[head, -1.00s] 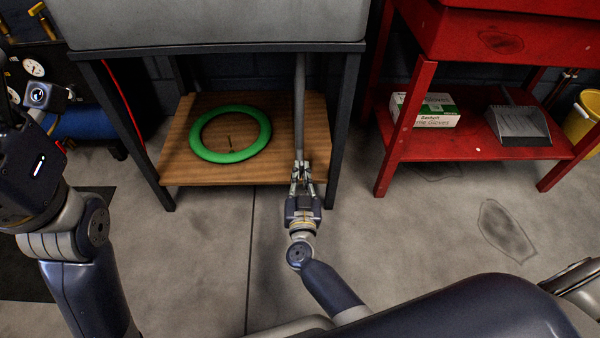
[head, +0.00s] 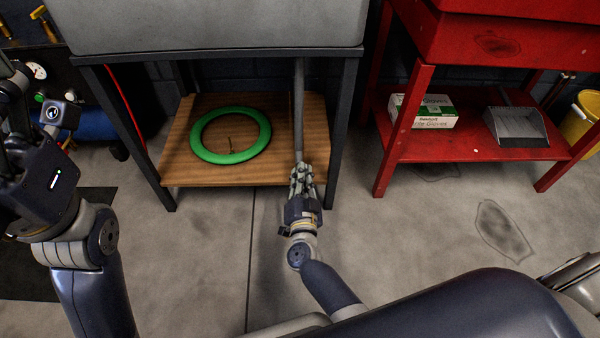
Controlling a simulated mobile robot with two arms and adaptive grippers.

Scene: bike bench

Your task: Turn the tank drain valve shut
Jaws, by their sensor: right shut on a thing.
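The grey tank (head: 215,22) stands on a dark-framed stand at the top middle. A grey drain pipe (head: 299,110) runs down from under it, in front of the wooden shelf's right part. My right gripper (head: 301,172) is at the pipe's lower end, shut on the drain valve there. The fingers cover the valve, so its handle and its angle are hidden. My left gripper (head: 12,95) is at the left picture edge, far from the valve and partly cut off; its fingers are not clear.
A green ring (head: 230,155) lies on the wooden shelf (head: 180,175). The stand's right leg (head: 341,130) is close to my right gripper. A red bench (head: 405,135) with a glove box (head: 424,111) and dustpan (head: 517,127) stands right. Open floor lies in front.

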